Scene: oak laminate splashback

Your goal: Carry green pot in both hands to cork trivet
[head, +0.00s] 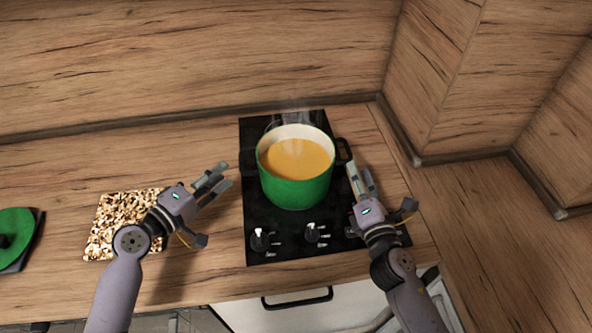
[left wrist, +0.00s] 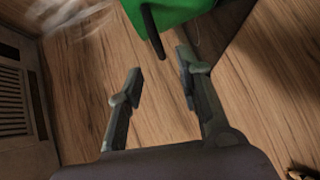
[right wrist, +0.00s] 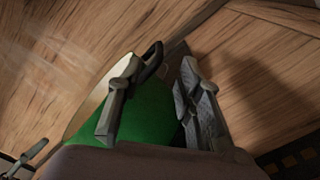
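The green pot (head: 297,190), full of orange soup, stands upright on the black hob (head: 258,222). Its black right handle (head: 344,151) shows; its left handle is hard to make out against the hob. The speckled cork trivet (head: 106,222) lies on the worktop to the left, partly behind my left arm. My left gripper (head: 219,178) is open and empty, left of the pot. In the left wrist view a dark handle (left wrist: 152,30) lies ahead of its fingers. My right gripper (right wrist: 160,78) is open close to the pot's right handle (right wrist: 153,60), with no grip visible.
A green lid (head: 14,236) lies on a dark item at the far left. Hob knobs (head: 314,233) are in front of the pot. The wooden splashback (head: 190,65) rises behind, with a corner wall at right. Bare worktop lies between trivet and hob. Faint steam rises from the pot.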

